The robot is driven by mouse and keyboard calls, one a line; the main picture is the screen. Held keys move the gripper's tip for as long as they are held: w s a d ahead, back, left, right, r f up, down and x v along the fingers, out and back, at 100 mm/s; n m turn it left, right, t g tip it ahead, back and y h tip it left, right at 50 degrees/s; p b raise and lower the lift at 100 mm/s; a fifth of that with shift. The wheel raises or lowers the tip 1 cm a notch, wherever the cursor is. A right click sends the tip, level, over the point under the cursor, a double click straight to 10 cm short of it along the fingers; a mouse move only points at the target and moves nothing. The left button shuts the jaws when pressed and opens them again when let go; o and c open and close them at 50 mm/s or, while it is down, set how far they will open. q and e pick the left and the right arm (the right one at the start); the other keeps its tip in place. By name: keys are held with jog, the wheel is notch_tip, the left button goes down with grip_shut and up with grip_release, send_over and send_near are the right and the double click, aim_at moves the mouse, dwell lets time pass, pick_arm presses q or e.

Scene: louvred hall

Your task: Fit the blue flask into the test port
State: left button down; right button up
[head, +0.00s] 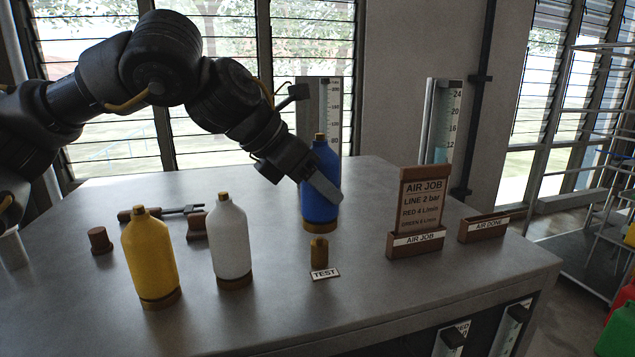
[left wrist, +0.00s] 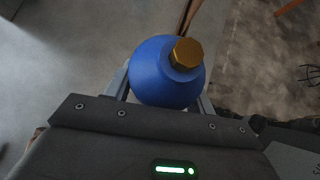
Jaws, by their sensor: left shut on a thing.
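The blue flask (head: 319,165) is upright at the back middle of the table, with a brass cap on top and a brown ring at its foot. In the left wrist view the flask (left wrist: 157,80) sits between my fingers. My left gripper (head: 322,189) is shut on its body, one grey finger showing across its right side. I cannot tell whether its foot touches the table. A small brass fitting (head: 319,252), seemingly the test port, stands in front of the flask, behind a white TEST label (head: 325,274). My right gripper is out of view.
A yellow flask (head: 150,255) and a white flask (head: 230,240) stand left of the fitting. An AIR JOB sign (head: 420,205) and an AIR DONE box (head: 484,226) stand right. The front table (head: 370,300) is clear.

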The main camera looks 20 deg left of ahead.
aim_at(303, 192)
pick_arm(q)
jog(key=shift+f, duration=0.1)
jog(key=shift+f+b, duration=1.1)
jog(key=shift+f, duration=0.25)
jog(key=shift+c, duration=2.2)
grip_release()
jog(key=r+p, duration=0.1)
jog(key=r, duration=0.1)
jog(key=s+a+r+p, duration=0.1)
jog(key=r+p, duration=0.1)
jog(key=a+r+p, duration=0.1)
jog(key=r+p, duration=0.1)
jog(key=shift+s+r, duration=0.3)
jog(key=shift+s, duration=0.1)
